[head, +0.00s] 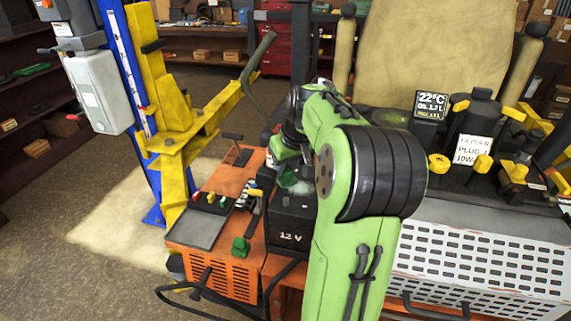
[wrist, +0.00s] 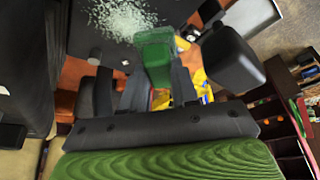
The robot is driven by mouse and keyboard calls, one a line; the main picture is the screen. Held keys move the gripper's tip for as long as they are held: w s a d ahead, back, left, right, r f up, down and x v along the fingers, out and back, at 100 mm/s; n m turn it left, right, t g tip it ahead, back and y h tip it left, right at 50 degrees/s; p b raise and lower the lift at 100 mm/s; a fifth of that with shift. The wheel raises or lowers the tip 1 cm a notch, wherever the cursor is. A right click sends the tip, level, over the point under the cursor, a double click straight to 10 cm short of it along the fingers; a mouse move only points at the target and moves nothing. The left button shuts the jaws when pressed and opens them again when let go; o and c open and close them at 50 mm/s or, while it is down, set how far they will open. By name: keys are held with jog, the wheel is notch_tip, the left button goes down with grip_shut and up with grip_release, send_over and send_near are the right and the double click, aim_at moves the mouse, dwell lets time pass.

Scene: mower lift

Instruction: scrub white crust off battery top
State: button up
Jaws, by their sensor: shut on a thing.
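The black battery (head: 290,232), marked 12 V, stands on the orange mower body, partly behind my arm. In the wrist view its dark top (wrist: 88,45) carries a patch of white crumbly crust (wrist: 122,17). My gripper (wrist: 157,72) is shut on a green block-like tool (wrist: 154,50), which looks like a brush handle. The tool's far end lies right beside the crust. Its working face is hidden, so I cannot tell whether it touches the battery. In the head view my arm hides most of the gripper above the battery.
A yellow and blue lift post (head: 170,120) stands to the left. Small coloured levers (head: 210,198) and a green clip-like part (head: 240,246) sit left of the battery. The mower seat (head: 400,55) rises behind. Black cables (head: 215,300) hang in front.

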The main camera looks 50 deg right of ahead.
jog(key=shift+f+b, duration=0.8)
jog(key=shift+f, duration=0.15)
